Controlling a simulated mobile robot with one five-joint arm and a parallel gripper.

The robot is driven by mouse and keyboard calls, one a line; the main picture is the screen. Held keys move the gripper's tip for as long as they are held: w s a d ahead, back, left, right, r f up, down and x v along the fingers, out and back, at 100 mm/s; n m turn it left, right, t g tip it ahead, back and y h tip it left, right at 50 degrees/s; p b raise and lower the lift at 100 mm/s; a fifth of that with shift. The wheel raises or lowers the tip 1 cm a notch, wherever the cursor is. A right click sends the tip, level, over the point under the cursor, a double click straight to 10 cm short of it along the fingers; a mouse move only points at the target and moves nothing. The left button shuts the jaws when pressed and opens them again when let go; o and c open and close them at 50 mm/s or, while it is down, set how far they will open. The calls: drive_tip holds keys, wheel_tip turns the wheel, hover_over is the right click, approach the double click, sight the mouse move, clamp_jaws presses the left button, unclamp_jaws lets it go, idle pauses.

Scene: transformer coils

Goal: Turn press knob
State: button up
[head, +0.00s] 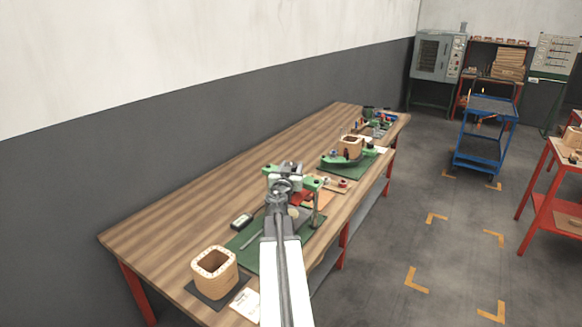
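A small press with a green top (310,184) and a thin grey post stands on a green mat (243,243) on the long wooden bench. My arm reaches forward from the bottom of the picture. Its end, my gripper (284,180), is at the press top in this view, and overlaps it. I cannot tell whether it touches the press. The fingers are too small and cluttered to show whether they are open or shut. The press knob cannot be made out and may be hidden behind my arm.
A wooden coil block (214,273) stands near the front left of the bench, with a dark device (242,221) beyond it. Another block (350,147) stands on a green fixture farther back. The bench's left side is bare. A blue cart (489,120) stands on the floor.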

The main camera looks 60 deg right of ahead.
drive_tip(key=c, duration=0.4)
drive_tip(key=shift+d+r, duration=0.1)
drive_tip(key=shift+d, duration=0.15)
drive_tip(key=shift+a, duration=0.15)
drive_tip(key=shift+n+t+y, duration=0.4)
drive_tip(key=shift+n+t, duration=0.2)
drive_tip(key=shift+t, duration=0.3)
drive_tip(key=n+t+y, duration=0.4)
drive_tip(key=t, duration=0.1)
drive_tip(key=shift+w+a+n+t+y, duration=0.1)
drive_tip(key=shift+n+t+y, duration=1.05)
drive_tip(key=shift+y, duration=0.25)
drive_tip(key=o, duration=1.3)
drive_tip(key=shift+a, duration=0.1)
